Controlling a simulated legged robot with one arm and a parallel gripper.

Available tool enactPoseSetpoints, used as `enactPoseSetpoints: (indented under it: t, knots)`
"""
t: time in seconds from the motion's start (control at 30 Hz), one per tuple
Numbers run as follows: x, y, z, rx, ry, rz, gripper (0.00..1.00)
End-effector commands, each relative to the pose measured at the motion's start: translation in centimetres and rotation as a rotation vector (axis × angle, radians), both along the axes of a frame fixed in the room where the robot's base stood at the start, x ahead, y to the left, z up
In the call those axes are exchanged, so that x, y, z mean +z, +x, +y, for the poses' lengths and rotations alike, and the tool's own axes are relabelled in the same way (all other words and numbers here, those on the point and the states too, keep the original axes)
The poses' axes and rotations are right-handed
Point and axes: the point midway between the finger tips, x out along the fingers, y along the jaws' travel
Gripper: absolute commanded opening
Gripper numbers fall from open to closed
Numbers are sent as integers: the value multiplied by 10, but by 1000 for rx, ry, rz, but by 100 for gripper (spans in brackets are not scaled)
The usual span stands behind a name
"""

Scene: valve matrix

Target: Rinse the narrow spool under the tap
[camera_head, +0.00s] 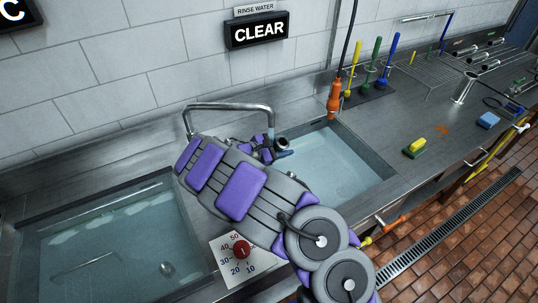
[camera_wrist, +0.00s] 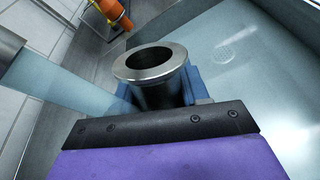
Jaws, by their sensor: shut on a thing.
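My gripper (camera_head: 280,153) is shut on a grey metal spool (camera_head: 283,143) above the right basin. In the wrist view the spool (camera_wrist: 150,64) shows its round flange and open bore facing the camera; its lower part is hidden by the jaws. The tap (camera_head: 230,107) is a bent metal pipe whose spout end is just left of the spool. In the wrist view the tap's end (camera_wrist: 9,42) is at the left edge, and a pale blue stream of water (camera_wrist: 58,84) runs from it towards the spool's side. I cannot tell whether the water touches the spool.
The right basin (camera_head: 345,165) and left basin (camera_head: 100,240) both hold water. A red dial (camera_head: 241,250) sits between the basins. A sign (camera_head: 258,30) reads CLEAR under "RINSE WATER". Brushes (camera_head: 375,65) and a sponge (camera_head: 415,147) are at right.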

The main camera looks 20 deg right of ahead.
Motion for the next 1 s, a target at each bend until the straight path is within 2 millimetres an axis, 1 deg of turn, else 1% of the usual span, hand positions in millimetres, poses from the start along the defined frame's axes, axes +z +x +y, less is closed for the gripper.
enactPoseSetpoints:
  t: [0.17,0.37,1.0]
  knots:
    - [0,-1,-3,-2,1,0,7]
    - [1,-8,-8,-3,-4,0,7]
    - [1,-39,-43,-2,-1,-1,7]
